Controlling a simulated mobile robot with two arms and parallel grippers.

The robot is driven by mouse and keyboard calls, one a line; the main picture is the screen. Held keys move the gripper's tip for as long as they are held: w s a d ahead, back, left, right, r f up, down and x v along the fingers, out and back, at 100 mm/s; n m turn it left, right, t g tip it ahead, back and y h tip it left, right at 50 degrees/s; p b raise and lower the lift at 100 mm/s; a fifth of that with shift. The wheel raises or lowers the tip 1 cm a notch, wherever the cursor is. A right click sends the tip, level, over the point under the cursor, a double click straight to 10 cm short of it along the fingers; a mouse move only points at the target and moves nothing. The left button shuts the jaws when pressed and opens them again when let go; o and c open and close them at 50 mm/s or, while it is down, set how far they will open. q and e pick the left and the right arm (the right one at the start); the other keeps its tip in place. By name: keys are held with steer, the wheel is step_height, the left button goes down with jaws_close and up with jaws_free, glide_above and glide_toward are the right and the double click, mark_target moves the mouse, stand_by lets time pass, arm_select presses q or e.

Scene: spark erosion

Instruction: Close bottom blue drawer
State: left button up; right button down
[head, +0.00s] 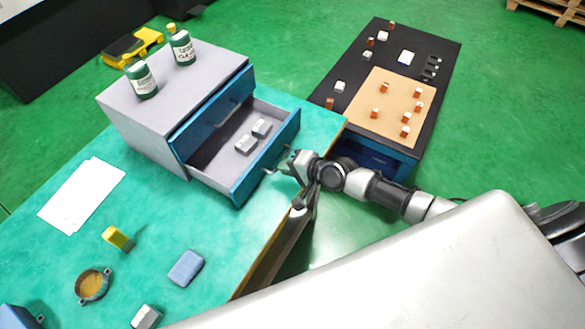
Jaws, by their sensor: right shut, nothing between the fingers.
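A grey cabinet (135,112) with blue drawer fronts stands on the green-topped table. Its bottom blue drawer (262,158) is pulled well out, with two grey metal blocks (246,144) inside. The upper blue drawer (212,112) looks in or almost in. My right gripper (279,168) is shut and empty, just in front of the bottom drawer's front, near its handle. I cannot tell whether it touches the front or handle. My left gripper is not in view.
Two green bottles (143,82) stand on the cabinet. White paper (82,195), a yellow block (118,238), a round brown-filled part (93,286) and a blue-grey block (186,267) lie on the table (215,235). A dark bench (330,120) with small parts stands behind at right.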

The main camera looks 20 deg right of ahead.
mark_target(239, 147)
steer(key=w+a+b, duration=0.1)
steer(key=w+a, duration=0.2)
steer(key=w, duration=0.1)
steer(key=w+a+b, duration=0.2)
steer(key=w+a, duration=0.1)
steer(key=w, duration=0.1)
steer(key=w+a+b, duration=0.1)
steer(key=w+a, duration=0.2)
steer(key=w, duration=0.1)
steer(key=shift+a+f, duration=0.1)
steer(key=shift+a, duration=0.1)
steer(key=shift+w+a+b, duration=0.25)
steer(key=shift+w+b, duration=0.1)
steer(key=shift+b, duration=0.05)
steer(key=shift+r, duration=0.25)
steer(key=shift+r, duration=0.15)
